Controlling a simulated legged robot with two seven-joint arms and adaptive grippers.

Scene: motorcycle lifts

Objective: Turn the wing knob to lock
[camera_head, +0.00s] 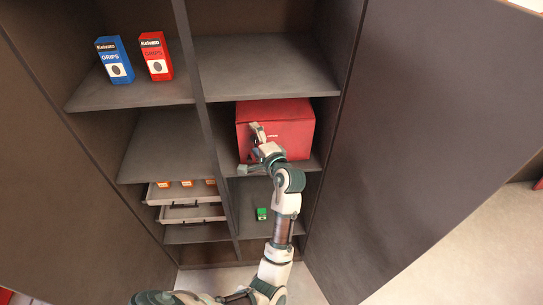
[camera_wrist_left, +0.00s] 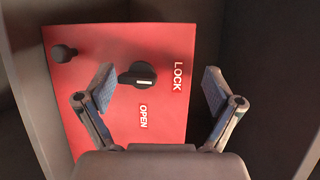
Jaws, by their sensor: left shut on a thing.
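The black wing knob (camera_wrist_left: 137,75) sits on a red panel (camera_wrist_left: 85,100) in the left wrist view. Its wing lies roughly level in the picture, with a pale mark at the right end. The LOCK label (camera_wrist_left: 178,75) is to its right and the OPEN label (camera_wrist_left: 143,116) below it. In the head view my left gripper (camera_head: 255,152) is at the front of the red box (camera_head: 295,122) and hides the knob.
A round black peg (camera_wrist_left: 64,53) stands at the panel's upper left. The red box stands in a grey cabinet compartment, close to the divider (camera_head: 195,75). A small green object (camera_head: 262,214) lies on the shelf below. Blue (camera_head: 114,60) and red (camera_head: 156,56) cartons stand upper left.

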